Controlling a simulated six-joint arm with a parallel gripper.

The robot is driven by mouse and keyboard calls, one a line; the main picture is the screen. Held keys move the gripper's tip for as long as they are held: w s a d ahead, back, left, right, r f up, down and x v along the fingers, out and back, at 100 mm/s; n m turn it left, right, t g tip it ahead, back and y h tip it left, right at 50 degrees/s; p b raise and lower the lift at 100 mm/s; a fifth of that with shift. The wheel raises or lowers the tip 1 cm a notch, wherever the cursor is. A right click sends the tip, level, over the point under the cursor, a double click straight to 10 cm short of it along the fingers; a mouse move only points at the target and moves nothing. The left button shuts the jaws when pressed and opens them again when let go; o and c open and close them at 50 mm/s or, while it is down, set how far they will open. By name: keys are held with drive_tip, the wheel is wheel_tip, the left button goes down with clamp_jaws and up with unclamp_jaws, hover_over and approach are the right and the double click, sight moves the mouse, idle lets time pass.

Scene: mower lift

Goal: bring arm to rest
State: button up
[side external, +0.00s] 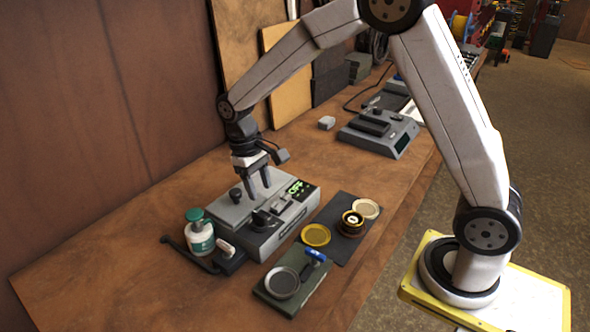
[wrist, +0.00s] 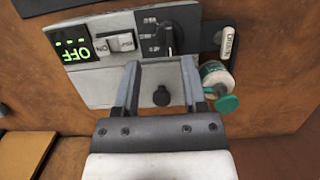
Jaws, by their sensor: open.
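My gripper (side external: 258,178) is open and points down over the grey control box (side external: 283,222) on the bench. In the wrist view its two fingers (wrist: 161,78) stand apart with a small black knob (wrist: 161,97) seen between them. I cannot tell whether the fingers touch the box. The box's green display (wrist: 74,47) reads OFF. Nothing shows between the fingertips besides the knob and the box face behind.
A white bottle with a green cap (side external: 199,232) stands left of the box. In front lie a dark mat (side external: 345,258) with round lids and a tray (side external: 267,296) holding a round dish. A grey device (side external: 380,133) stands farther back. Bare bench (side external: 130,255) lies at the left.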

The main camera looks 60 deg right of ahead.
drive_tip(key=s+d+t, duration=0.2)
drive_tip(key=s+t, duration=0.3)
drive_tip(key=s, duration=0.8)
drive_tip(key=shift+s+d+f, duration=0.15)
drive_tip(key=shift+d+f, duration=0.25)
drive_tip(key=shift+f, duration=0.05)
